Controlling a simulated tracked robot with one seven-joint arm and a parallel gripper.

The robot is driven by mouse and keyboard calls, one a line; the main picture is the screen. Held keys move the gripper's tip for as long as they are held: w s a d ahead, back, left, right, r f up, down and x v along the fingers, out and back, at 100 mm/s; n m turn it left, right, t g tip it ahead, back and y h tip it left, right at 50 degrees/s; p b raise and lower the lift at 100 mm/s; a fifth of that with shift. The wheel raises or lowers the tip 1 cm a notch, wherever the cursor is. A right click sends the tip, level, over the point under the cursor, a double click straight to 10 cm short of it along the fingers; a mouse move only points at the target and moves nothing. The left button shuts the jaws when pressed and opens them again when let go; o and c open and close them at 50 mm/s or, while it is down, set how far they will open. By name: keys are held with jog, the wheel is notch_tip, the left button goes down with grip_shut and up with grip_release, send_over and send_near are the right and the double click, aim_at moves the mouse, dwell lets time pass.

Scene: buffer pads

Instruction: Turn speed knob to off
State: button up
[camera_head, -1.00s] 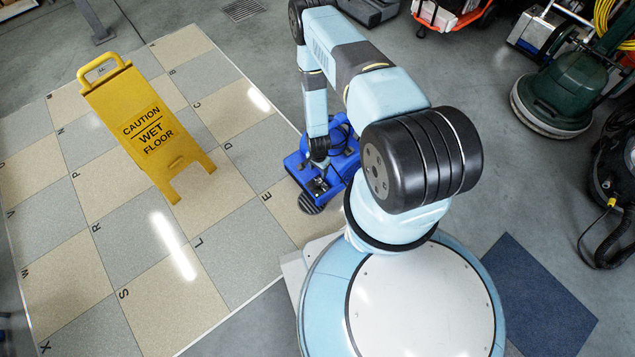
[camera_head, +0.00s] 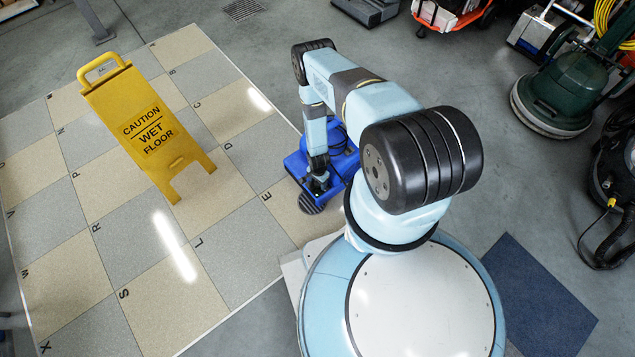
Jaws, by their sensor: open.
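A blue floor machine (camera_head: 346,163) stands at the edge of the tiled floor, partly behind my arm. A round dark pad (camera_head: 310,203) shows at its lower front. My gripper (camera_head: 318,187) points down at the machine's front top, close over it. Its fingers are too small here to make out whether they touch anything. The speed knob cannot be made out; my gripper and wrist cover that area.
A yellow wet-floor sign (camera_head: 148,125) stands on the tiled floor (camera_head: 150,245) to the left. A green floor machine (camera_head: 565,90) stands at the upper right, and a dark blue mat (camera_head: 540,300) lies at the lower right. Grey floor between them is clear.

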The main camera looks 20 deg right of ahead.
jog(key=shift+c, duration=0.3)
jog(key=c, duration=0.9)
jog(key=shift+a, duration=0.2)
jog(key=shift+c, duration=0.3)
jog(key=shift+d, duration=0.15)
